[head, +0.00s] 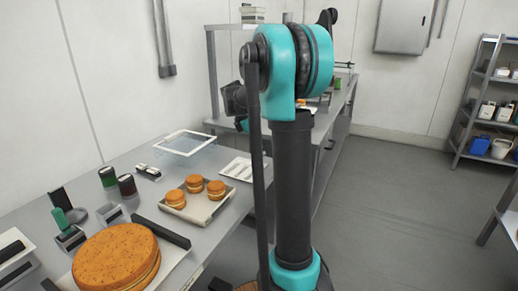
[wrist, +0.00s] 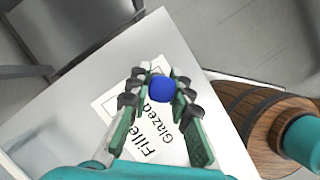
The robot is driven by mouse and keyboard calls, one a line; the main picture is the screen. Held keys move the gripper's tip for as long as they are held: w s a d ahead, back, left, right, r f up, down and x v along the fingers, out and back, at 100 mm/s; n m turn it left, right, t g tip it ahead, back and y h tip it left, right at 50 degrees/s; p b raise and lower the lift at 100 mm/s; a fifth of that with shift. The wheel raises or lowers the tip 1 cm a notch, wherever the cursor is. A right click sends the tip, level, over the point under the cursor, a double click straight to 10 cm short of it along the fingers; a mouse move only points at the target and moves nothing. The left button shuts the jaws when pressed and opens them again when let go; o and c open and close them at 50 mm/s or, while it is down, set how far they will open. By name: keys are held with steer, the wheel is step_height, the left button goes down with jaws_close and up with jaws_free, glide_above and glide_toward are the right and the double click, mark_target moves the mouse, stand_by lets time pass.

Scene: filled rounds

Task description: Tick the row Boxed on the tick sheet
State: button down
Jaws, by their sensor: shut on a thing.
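In the wrist view, my gripper (wrist: 157,90) is shut on a blue thing, probably a blue pen (wrist: 162,89) seen end-on. The white tick sheet (wrist: 105,105) lies on a pale surface beneath the fingers. I can read "Glazed" and part of a word starting "Fille" on it. No row reading Boxed can be read; the fingers and the blue thing cover part of the sheet. I cannot tell whether the blue thing touches the paper. In the head view I cannot make out the sheet or the fingers.
A wooden barrel (wrist: 250,125) stands right of the pale surface in the wrist view. In the head view, the steel bench (head: 150,212) holds a large cake (head: 115,257), a tray of small cakes (head: 213,207) and dark jars (head: 127,186). The grey floor (head: 395,220) at right is clear.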

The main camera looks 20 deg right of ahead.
steer(key=shift+f, duration=0.55)
stand_by(1.4)
steer(key=shift+r, duration=3.55)
